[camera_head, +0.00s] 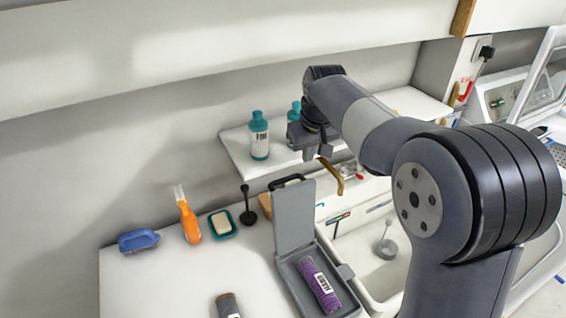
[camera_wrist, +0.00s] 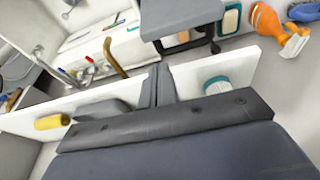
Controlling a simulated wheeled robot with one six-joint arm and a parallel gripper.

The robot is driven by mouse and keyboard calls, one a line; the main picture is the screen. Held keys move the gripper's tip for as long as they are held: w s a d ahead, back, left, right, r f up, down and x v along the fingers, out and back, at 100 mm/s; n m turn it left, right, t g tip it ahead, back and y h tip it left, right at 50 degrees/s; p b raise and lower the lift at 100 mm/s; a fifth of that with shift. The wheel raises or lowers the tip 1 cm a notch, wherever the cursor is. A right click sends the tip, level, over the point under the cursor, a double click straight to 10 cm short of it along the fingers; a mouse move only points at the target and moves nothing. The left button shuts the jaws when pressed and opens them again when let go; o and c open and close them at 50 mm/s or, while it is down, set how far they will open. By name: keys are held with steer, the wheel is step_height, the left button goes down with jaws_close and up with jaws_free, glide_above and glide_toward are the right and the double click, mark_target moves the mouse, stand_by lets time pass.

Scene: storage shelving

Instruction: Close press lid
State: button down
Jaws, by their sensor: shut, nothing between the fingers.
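The grey press (camera_head: 347,300) stands on the white counter with its lid (camera_head: 294,218) open and upright. A dark handle (camera_head: 286,181) is at the lid's top. A purple labelled item (camera_head: 319,285) lies in the press base. My gripper (camera_head: 318,155) is shut and empty, above and slightly right of the lid, apart from it, near the wall shelf. In the wrist view, the grey lid (camera_wrist: 180,14) shows at the top, beyond my gripper (camera_wrist: 160,72). The press base is not clearly seen there.
Teal bottles (camera_head: 259,136) stand on the wall shelf (camera_head: 238,155) close to my gripper. A brass faucet (camera_head: 334,176) rises over the sink (camera_head: 375,290) right of the press.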

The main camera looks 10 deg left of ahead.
mark_target(295, 175)
steer(key=shift+g, duration=0.3)
steer(key=a+f, duration=0.1)
steer(key=f, duration=0.1)
steer(key=a+f+p, duration=0.1)
steer(key=f, duration=0.2)
steer(key=a+f, duration=0.1)
steer(key=f, duration=0.2)
steer(key=shift+w+f, duration=0.15)
steer(key=shift+w, duration=0.2)
